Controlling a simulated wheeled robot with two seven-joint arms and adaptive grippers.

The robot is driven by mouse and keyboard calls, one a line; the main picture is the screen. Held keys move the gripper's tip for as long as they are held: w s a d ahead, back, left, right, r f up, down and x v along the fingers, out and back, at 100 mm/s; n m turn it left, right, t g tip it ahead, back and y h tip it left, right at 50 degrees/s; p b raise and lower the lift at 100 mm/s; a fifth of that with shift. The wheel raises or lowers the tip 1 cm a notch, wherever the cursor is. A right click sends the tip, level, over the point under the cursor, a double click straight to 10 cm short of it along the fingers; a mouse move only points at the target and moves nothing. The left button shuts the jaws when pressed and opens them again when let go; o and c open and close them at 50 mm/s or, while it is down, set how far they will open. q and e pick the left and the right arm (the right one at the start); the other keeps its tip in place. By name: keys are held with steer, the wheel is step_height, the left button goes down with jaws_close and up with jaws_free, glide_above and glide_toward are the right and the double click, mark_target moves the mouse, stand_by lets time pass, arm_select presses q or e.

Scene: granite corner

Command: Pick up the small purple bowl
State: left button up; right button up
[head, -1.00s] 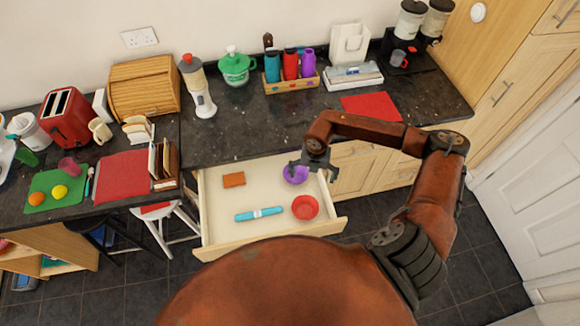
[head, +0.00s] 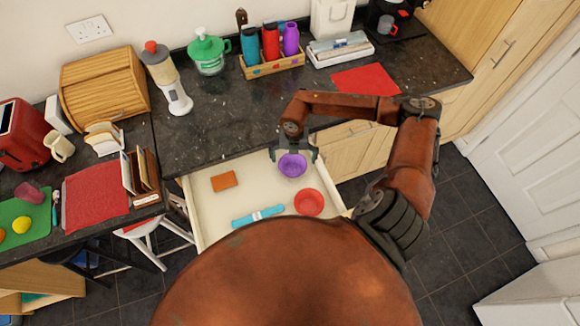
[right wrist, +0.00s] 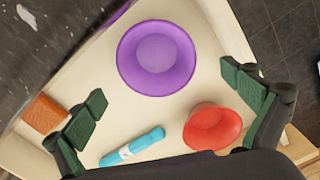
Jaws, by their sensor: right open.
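The small purple bowl (head: 292,165) sits in the open drawer (head: 212,212), towards its back right, below the counter edge. It also shows in the right wrist view (right wrist: 156,57), upright and empty. My right gripper (head: 294,156) is above the bowl, its fingers spread on either side in the head view. In the right wrist view the open fingers (right wrist: 165,105) have nothing between them that they touch, and the bowl lies ahead of them. My left gripper is not in view.
The drawer also holds a red bowl (head: 309,202), a light blue item (head: 258,215) and an orange-brown block (head: 224,181). The dark counter (head: 225,115) overhangs the drawer's back. A red mat (head: 365,79) lies on it.

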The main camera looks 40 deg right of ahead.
mark_target(293, 170)
steer(key=shift+f, duration=0.9)
steer(key=shift+w+d+f+p, duration=0.1)
steer(key=shift+w+f+p, duration=0.1)
steer(key=shift+f, duration=1.15)
steer(key=shift+w+d+f+p, duration=0.1)
steer(key=shift+w+f, duration=0.1)
steer(key=shift+f, duration=1.1)
steer(key=shift+c, duration=0.6)
steer(key=c, duration=1.3)
